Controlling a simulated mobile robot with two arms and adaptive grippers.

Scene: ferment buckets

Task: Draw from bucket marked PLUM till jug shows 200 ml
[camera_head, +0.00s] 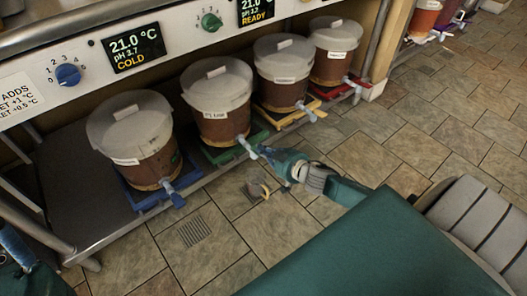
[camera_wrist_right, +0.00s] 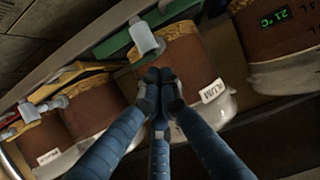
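The bucket marked PLUM (camera_wrist_right: 205,60) is brown with a white lid, and its label shows in the right wrist view. In the head view it appears to be the second bucket (camera_head: 222,125) from the left, on a green tray (camera_head: 222,154). Its pale tap (camera_head: 247,147) points outward; it also shows in the wrist view (camera_wrist_right: 145,38). My right gripper (camera_head: 270,153) is beside this tap, with its fingertips together (camera_wrist_right: 160,78) and nothing seen between them. Contact with the tap cannot be told. A small tan and pale item (camera_head: 258,189) shows below; I cannot tell whether it is the jug.
Similar buckets stand on a blue tray (camera_head: 133,193), a yellow tray (camera_head: 287,119) and a red tray (camera_head: 345,90) along the low metal shelf (camera_head: 75,190). A control panel with dials and displays (camera_head: 134,48) runs above. The tiled floor is open, with a drain grate (camera_head: 194,231).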

